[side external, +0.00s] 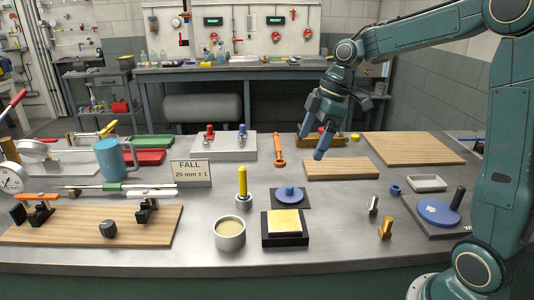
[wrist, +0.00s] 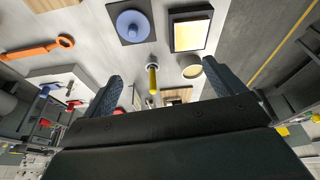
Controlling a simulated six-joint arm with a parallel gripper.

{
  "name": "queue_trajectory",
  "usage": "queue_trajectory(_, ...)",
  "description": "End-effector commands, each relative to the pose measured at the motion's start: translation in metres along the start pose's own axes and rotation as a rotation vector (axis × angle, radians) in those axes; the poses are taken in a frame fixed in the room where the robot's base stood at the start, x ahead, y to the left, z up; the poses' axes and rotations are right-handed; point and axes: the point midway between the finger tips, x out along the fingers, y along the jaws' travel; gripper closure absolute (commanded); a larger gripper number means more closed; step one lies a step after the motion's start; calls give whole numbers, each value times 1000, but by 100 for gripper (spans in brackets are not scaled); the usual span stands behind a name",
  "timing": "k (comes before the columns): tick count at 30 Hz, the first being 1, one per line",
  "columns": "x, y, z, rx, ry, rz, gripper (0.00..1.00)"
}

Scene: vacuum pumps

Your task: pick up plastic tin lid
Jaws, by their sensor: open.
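A blue round lid-like disc with a central knob (side external: 289,192) lies on a dark square pad (side external: 303,204) in the middle of the bench. It also shows in the wrist view (wrist: 133,26), at the top. A second, flatter blue disc (side external: 438,211) lies on a dark plate at the right. I cannot tell for certain which is the plastic tin lid. An open round tin (side external: 230,236) with pale contents stands near the front edge. My gripper (side external: 311,143) is open and empty, above the bench behind the knobbed disc. Its fingers show wide apart in the wrist view (wrist: 190,85).
A yellow-handled tool (side external: 242,184) stands upright left of the knobbed disc. A black tray with a yellow pad (side external: 285,223) lies in front of it. A sign (side external: 190,173), an orange wrench (side external: 279,150) and wooden boards (side external: 341,168) are nearby. Bare bench lies right of the knobbed disc.

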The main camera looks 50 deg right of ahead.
Motion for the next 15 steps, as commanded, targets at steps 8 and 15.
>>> queue_trajectory(8,32,52,22,-169,40,-78,6)
queue_trajectory(15,48,72,35,-253,69,-107,6)
